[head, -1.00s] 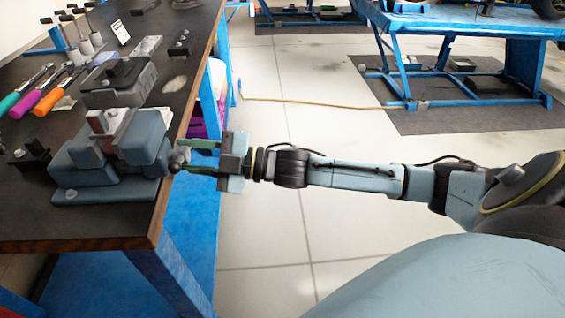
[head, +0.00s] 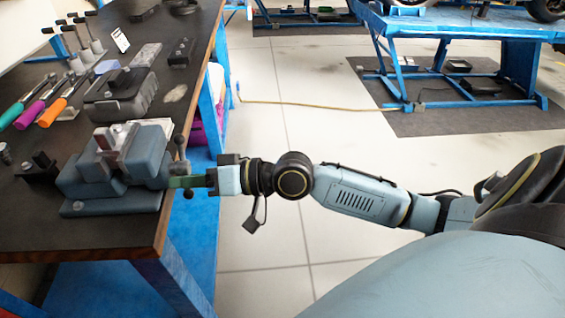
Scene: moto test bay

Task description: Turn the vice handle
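The grey-blue vice (head: 115,165) stands on the dark workbench near its right edge. Its handle (head: 181,166) is a thin dark bar with knobs at the vice's right end, standing roughly upright in the picture. My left gripper is out of view.
The bench's wooden edge (head: 163,230) runs below the handle. The tiled floor to the right (head: 300,245) is clear.

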